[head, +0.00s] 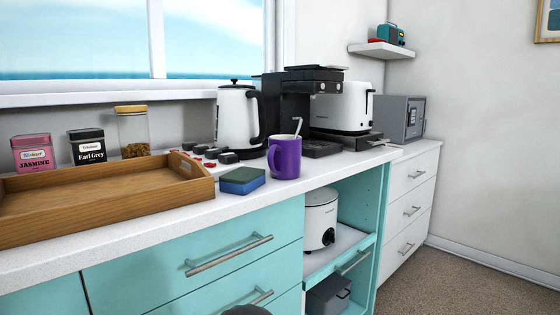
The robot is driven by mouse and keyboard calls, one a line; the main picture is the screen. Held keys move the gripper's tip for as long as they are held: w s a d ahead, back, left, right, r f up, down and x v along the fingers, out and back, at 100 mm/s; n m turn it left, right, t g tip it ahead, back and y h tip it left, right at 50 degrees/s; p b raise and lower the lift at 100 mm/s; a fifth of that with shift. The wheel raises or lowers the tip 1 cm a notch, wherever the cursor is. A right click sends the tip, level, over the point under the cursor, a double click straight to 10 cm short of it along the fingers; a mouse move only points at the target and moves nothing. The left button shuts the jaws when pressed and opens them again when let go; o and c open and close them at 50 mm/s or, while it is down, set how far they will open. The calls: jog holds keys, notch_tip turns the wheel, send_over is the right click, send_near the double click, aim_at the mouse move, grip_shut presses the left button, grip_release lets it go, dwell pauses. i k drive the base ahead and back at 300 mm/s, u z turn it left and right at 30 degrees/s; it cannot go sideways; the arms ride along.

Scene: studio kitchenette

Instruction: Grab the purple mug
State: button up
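The purple mug (287,160) stands upright on the white countertop, near its front edge. Its handle points left, and a light-coloured spoon (298,125) sticks up out of it. A blue and green sponge (242,181) lies just left of the mug. My gripper is not visible in the head view. A dark rounded shape shows at the bottom edge, and I cannot tell what it is.
A wooden tray (190,187) is left of the sponge. A white kettle (237,116), a black coffee machine (285,100) and a white toaster (345,108) stand behind the mug. The teal drawers (215,275) and an open shelf with a cooker (320,218) are below. Carpet lies free at right.

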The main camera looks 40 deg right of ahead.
aim_at(285, 159)
jog(key=u, duration=1.3)
jog(key=k, duration=0.75)
jog(key=z, duration=0.7)
